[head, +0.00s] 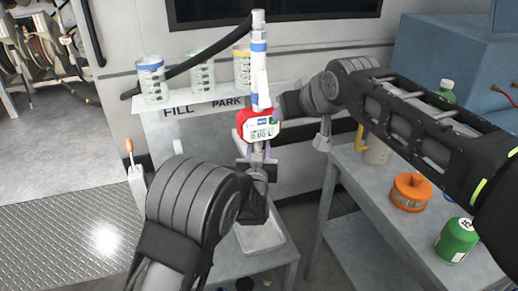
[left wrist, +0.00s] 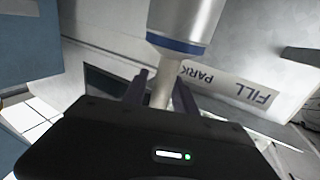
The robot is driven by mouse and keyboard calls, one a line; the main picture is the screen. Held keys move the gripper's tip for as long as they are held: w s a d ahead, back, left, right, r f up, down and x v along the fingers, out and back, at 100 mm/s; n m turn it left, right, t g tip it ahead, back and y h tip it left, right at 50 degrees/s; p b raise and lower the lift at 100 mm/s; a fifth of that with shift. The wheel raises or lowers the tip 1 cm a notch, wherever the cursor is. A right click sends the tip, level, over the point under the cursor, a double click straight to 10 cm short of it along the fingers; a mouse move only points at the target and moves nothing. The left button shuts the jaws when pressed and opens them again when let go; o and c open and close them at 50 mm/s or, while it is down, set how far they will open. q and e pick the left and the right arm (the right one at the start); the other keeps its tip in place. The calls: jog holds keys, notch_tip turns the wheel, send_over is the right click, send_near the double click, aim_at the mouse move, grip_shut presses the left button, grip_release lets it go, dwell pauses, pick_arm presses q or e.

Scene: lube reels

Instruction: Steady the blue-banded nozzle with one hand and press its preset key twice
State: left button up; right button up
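The blue-banded nozzle (head: 259,88) stands upright in front of the panel, with a red-rimmed meter (head: 258,128) whose display faces me and seems to read 0.00 L. Which mark on the meter is the preset key is too small to tell. My left gripper (head: 259,152) is just below the meter, its two fingers on either side of the thin stem. In the left wrist view the stem (left wrist: 161,90) passes between the fingers with a gap on one side; a blue-banded cylinder (left wrist: 180,45) is above. My right gripper (head: 283,108) is at the meter's right side; its fingertips are unclear.
Three banded cups (head: 151,82) stand on a ledge above the FILL and PARK labels (head: 203,106). A grey tray (head: 262,238) lies below my left gripper. The right bench (head: 350,185) holds an orange container (head: 411,192) and a green can (head: 457,240).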

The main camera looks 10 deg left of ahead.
pick_arm(q)
grip_shut()
pick_arm(e)
jog(key=shift+c, duration=0.6)
dwell(0.5)
grip_shut()
dwell(1.5)
